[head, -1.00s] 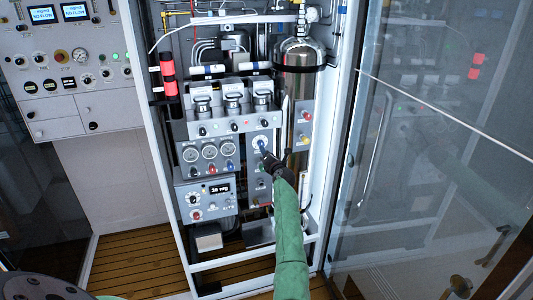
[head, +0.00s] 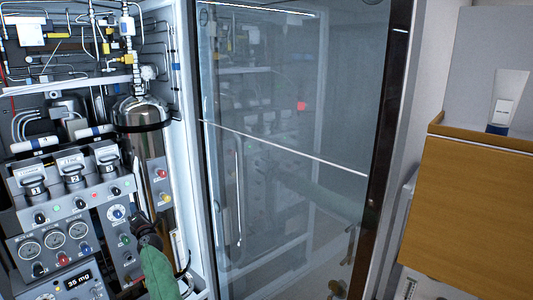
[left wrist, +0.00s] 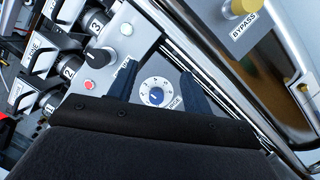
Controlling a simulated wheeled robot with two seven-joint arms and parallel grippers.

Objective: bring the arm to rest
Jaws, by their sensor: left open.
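My left arm, in a green sleeve, comes up from the bottom in the head view. Its dark gripper (head: 140,222) is at the panel, just below and right of a white round dial with a blue knob (head: 116,213). In the left wrist view the two dark fingers (left wrist: 160,88) are apart, with the dial (left wrist: 155,92) showing between them. Nothing is held between them. Whether the fingertips touch the panel cannot be told. My right gripper is in neither view.
A steel cylinder (head: 148,160) stands in the cabinet right beside the gripper. A glass door (head: 290,200) stands open to the right of the cabinet. A wooden cupboard (head: 470,215) is at the far right. Numbered black valves (head: 75,177) and gauges (head: 54,240) are on the left.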

